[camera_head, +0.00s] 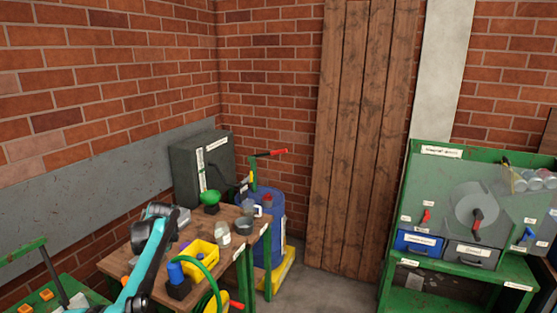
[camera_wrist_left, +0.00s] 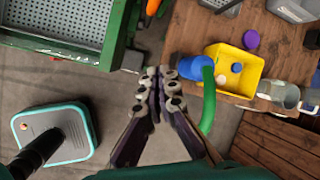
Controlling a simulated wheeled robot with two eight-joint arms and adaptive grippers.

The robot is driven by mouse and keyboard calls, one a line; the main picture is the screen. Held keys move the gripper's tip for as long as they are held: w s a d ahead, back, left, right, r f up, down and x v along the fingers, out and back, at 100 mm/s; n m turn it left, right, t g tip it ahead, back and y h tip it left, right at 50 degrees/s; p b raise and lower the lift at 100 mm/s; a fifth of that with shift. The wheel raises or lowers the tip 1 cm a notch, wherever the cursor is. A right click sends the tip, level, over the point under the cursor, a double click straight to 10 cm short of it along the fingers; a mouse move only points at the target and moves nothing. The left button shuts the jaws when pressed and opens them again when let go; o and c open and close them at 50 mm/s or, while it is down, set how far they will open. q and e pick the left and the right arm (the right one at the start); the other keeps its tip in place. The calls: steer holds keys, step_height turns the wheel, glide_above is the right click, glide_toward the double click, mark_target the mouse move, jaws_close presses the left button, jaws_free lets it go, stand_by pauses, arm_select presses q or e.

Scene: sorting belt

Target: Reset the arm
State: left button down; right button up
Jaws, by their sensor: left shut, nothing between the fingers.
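My left arm (camera_head: 146,265) is teal and comes up from the bottom left in the head view. Its dark grey upper end (camera_head: 163,211) shows in front of the wooden table; I cannot make out the fingertips there. In the left wrist view my left gripper (camera_wrist_left: 158,84) is shut, with its two fingers together and nothing between them. My right gripper is in neither view.
The wooden table (camera_head: 118,262) holds a yellow bin (camera_head: 203,257), a blue cylinder (camera_head: 176,272), a green hose (camera_head: 213,278) and jars. The bin (camera_wrist_left: 256,72) lies right of my fingers in the wrist view. A green perforated station (camera_wrist_left: 62,35) is left. A blue drum (camera_head: 275,228) stands behind.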

arm_select(q)
steer(key=s+d+r+n+t+h+b, duration=0.1)
steer(key=s+d+r+n, duration=0.25)
steer(key=s+d, duration=0.5)
steer(key=s+d+r+n+t+h+b, duration=0.1)
steer(key=s+d+r+n+t, duration=0.1)
steer(key=s+d+n, duration=0.6)
steer(key=s+d+f+n+h+b, duration=0.1)
steer(key=s+d+f, duration=0.3)
steer(key=s, duration=0.5)
steer(key=s+d+f+n+t+h+b, duration=0.1)
steer(key=s+d+f+n, duration=0.3)
steer(key=s, duration=0.6)
step_height(320, 180, down, 2)
steer(key=shift+s+f+t, duration=0.25)
steer(key=shift+t, duration=0.05)
